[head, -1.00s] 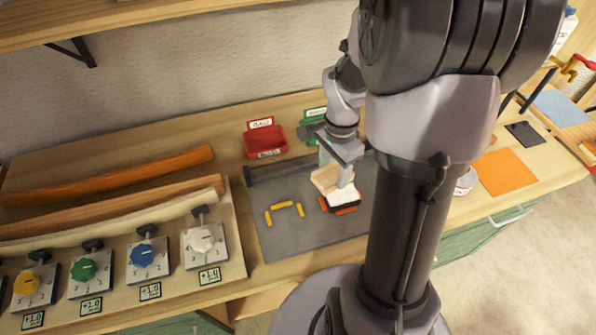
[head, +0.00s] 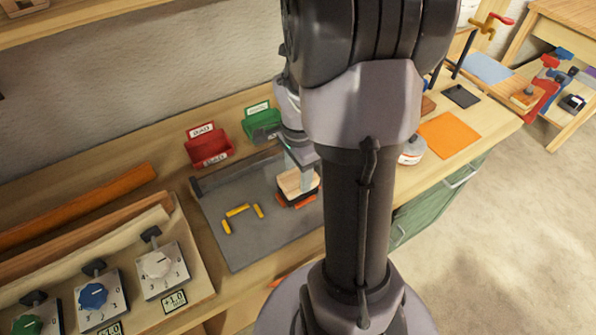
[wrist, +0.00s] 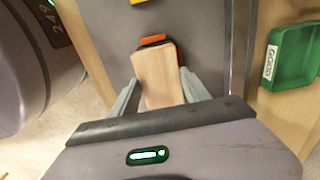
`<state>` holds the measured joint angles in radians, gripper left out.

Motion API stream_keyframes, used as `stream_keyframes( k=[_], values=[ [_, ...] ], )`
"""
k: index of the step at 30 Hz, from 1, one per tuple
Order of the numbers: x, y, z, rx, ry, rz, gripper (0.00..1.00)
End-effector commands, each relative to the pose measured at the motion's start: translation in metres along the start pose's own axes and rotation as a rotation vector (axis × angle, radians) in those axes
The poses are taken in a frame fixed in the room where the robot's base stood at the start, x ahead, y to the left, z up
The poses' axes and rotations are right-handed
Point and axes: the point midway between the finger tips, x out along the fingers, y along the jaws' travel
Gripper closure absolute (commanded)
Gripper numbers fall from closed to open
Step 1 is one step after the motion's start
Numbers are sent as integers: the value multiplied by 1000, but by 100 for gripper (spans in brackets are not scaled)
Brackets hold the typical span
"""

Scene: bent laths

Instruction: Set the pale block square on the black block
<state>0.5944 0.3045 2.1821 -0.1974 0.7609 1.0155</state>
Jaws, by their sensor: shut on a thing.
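The pale wooden block (head: 290,183) is between the fingers of my gripper (head: 298,180), which is shut on it. In the wrist view the pale block (wrist: 157,75) fills the space between the two fingers (wrist: 160,92). The black block (head: 298,194) is directly under the pale block on the grey mat. Its dark side shows below the pale block in the head view. The pale block hides its top, so I cannot tell whether they touch or are exactly square. In the wrist view only a thin dark edge shows past the pale block.
Orange marks (head: 308,200) lie by the black block, and yellow marks (head: 237,211) lie left on the grey mat (head: 250,243). A red bin (head: 207,148) and a green bin (head: 262,123) stand behind. A panel with knobs (head: 157,265) is at the left.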

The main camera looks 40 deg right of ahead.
Motion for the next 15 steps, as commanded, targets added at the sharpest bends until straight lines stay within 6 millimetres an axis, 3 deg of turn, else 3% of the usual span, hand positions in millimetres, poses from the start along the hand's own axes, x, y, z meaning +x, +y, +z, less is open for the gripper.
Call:
stream_keyframes(
  k=[15],
  values=[
    [8,0,0,-1,0,0,88]
  ],
)
